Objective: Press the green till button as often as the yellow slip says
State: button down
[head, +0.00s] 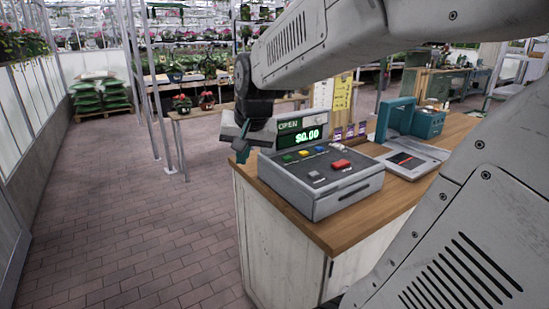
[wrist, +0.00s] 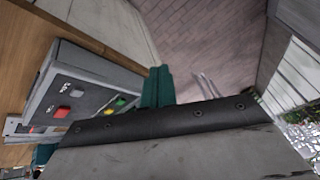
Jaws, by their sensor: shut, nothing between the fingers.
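The grey till (head: 330,188) stands on the wooden counter, its display (head: 301,136) reading OPEN and $0.00. The small green button (head: 288,158) is on the till's top, at the left of a row with a yellow and a blue button. It also shows in the wrist view (wrist: 120,102). My gripper (head: 242,153) is beside the till's left end, near the counter's edge, apart from the button. Its teal fingers (wrist: 157,87) are together and empty. A yellow paper (head: 342,92) stands behind the till; its writing is too small to read.
A red button (head: 340,165) and a grey button (head: 315,176) sit close by on the till. A teal machine (head: 412,118) and a flat grey device (head: 412,158) stand to the right on the counter (head: 340,235). The brick floor (head: 140,220) at left is clear.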

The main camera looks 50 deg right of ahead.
jog(key=w+d+m+t+h, duration=0.15)
jog(key=w+d+m, duration=0.3)
jog(key=d, duration=0.65)
jog(key=m+h, duration=0.3)
jog(key=m, duration=0.1)
send_over(288, 158)
jog(key=shift+r+t, duration=0.25)
jog(key=shift+r, duration=0.15)
jog(key=shift+a, duration=0.1)
jog(key=shift+f, duration=4.4)
jog(key=shift+f, duration=0.45)
